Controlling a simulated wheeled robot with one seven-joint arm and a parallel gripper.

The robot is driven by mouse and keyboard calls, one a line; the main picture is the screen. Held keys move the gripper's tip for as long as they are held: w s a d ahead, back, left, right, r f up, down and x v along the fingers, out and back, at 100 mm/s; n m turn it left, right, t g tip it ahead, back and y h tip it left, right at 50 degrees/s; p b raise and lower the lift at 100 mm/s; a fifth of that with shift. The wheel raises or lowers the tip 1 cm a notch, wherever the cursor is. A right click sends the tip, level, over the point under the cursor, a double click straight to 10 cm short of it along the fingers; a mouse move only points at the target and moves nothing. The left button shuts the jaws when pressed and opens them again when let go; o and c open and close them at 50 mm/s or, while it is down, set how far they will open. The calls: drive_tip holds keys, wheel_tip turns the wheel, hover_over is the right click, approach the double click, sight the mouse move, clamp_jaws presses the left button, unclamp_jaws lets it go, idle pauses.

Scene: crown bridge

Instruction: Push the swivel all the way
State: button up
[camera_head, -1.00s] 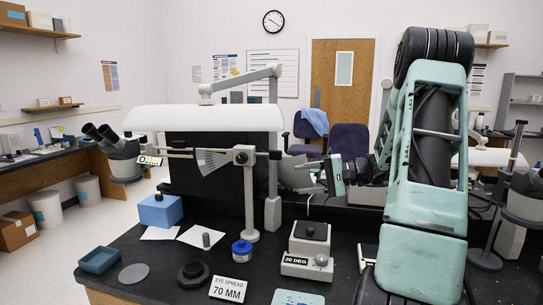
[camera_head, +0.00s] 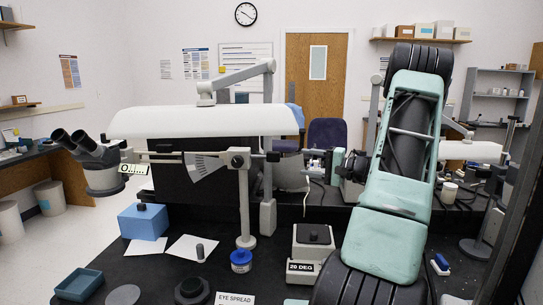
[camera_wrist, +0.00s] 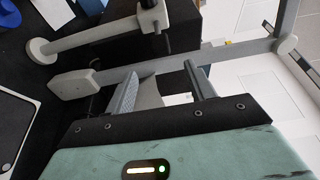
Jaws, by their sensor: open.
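The swivel seems to be the horizontal bar (camera_head: 190,158) on an upright grey stand (camera_head: 243,205), with a fan-shaped scale (camera_head: 204,165) beside its pivot. A binocular microscope (camera_head: 100,165) appears at the bar's left end; whether they are joined is unclear. My gripper (camera_head: 318,166) is to the right of the stand, pointing left, its fingers small and dark. In the wrist view my gripper (camera_wrist: 163,82) has its two grey fingers apart, with nothing held between them. The stand (camera_wrist: 95,35) lies sideways at the top of that view, beyond the fingers. Contact with the bar is not visible.
A long white lamp hood (camera_head: 205,121) hangs over the bench on a jointed arm. A blue box (camera_head: 143,221), a blue-lidded jar (camera_head: 241,260) and a "20 DEG" block (camera_head: 305,266) stand on the dark bench top. A second microscope setup stands behind at right.

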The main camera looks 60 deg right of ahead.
sight(273, 162)
drive_tip(key=w+p, duration=0.1)
drive_tip(key=w, duration=0.3)
drive_tip(key=w+a+p, duration=0.1)
drive_tip(key=w, duration=0.3)
drive_tip(key=w+p, duration=0.1)
drive_tip(key=w, duration=0.4)
drive_tip(key=shift+a, duration=0.3)
drive_tip(key=c, duration=1)
